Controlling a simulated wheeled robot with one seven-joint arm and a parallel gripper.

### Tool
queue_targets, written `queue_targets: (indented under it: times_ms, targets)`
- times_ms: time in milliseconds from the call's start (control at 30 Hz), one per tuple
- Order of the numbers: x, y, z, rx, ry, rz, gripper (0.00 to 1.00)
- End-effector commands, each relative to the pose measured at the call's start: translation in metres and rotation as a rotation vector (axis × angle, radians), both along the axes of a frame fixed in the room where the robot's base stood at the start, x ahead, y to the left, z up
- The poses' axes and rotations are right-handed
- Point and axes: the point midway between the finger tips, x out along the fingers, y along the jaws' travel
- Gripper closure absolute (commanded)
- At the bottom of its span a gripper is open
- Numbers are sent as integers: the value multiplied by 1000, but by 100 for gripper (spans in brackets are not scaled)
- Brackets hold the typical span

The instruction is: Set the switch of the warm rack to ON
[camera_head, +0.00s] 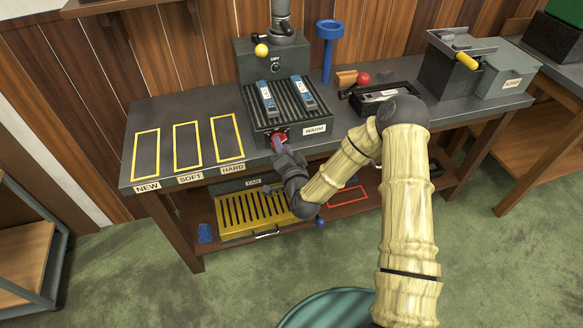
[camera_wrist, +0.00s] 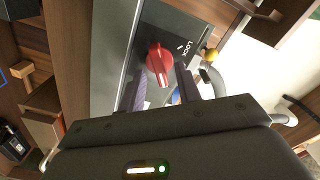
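The warm rack (camera_head: 262,122) is a dark ribbed block on the bench, with a WARM label on its front. Its red switch (camera_head: 279,137) is on the front face, left of that label. In the wrist view the red switch knob (camera_wrist: 158,62) shows close up on a dark plate, with a LOCK mark beside it. I cannot read an ON mark. My gripper (camera_head: 280,148) is at the switch; in the wrist view its two fingers (camera_wrist: 161,84) are apart, with the knob just beyond and between their tips. Contact cannot be told.
Two blue-and-white cartridges (camera_head: 267,97) lie on the rack's ribs. Yellow-outlined slots (camera_head: 187,146) marked NEW, SOFT and HARD are empty at the left. A black tray (camera_head: 372,100) is at the right. A yellow FAB grate (camera_head: 255,212) is on the shelf below.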

Motion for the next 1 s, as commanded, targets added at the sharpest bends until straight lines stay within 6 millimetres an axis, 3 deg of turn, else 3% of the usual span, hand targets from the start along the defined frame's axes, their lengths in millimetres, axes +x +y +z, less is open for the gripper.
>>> queue_targets:
  times_ms: [633, 1000]
  targets:
    - [-107, -30, -2, -1, 6, 2, 66]
    - [-124, -35, -1, -3, 12, 6, 66]
